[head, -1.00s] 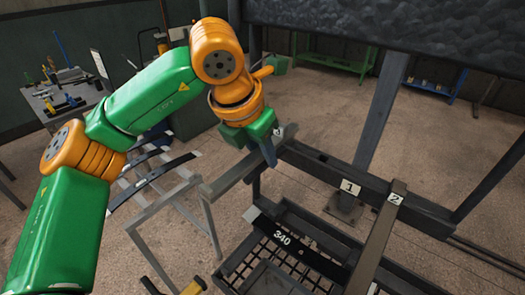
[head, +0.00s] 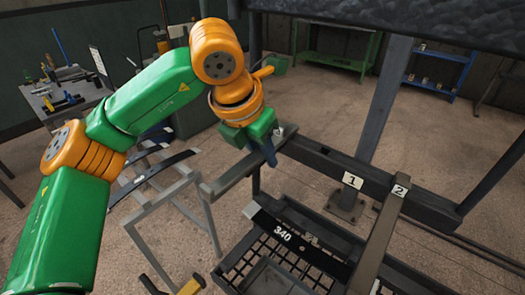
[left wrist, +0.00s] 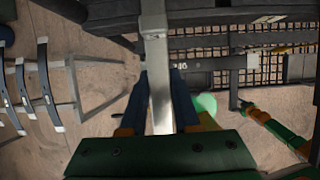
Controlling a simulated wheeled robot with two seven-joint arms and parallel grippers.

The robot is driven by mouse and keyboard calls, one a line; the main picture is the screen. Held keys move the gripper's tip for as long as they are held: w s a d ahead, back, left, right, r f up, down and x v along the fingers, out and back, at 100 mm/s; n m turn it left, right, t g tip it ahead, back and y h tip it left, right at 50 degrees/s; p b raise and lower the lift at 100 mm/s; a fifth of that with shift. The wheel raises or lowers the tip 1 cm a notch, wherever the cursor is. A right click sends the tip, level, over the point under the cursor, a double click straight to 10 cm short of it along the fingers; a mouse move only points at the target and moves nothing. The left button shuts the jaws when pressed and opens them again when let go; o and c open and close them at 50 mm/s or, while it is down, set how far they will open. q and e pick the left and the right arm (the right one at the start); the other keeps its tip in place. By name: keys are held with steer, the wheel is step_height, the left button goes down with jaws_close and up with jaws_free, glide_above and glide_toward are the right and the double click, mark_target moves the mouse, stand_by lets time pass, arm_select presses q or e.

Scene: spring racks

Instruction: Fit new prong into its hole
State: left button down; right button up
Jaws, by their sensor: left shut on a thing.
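My left gripper (head: 268,152) is shut on a long grey prong (head: 230,176), near its far end. In the left wrist view the prong (left wrist: 157,85) runs between the two blue fingers (left wrist: 160,95). Its far end, with a pale label, overlaps the dark crossbeam (head: 415,207) at the beam's left end. I cannot tell whether it is in a hole or only over the beam. Another grey prong (head: 377,240) sits on the beam at label 2, beside label 1 (head: 352,181). A green and orange part in the left wrist view looks like my right arm; its gripper (left wrist: 245,106) is too small to read.
A grey stand (head: 160,217) with curved dark strips (head: 160,171) is at left. A dark post and large dark panel (head: 400,22) bound the right and top.

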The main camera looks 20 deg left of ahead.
arm_select(q)
steer(key=shift+f+b, duration=0.3)
steer(key=shift+f, duration=0.05)
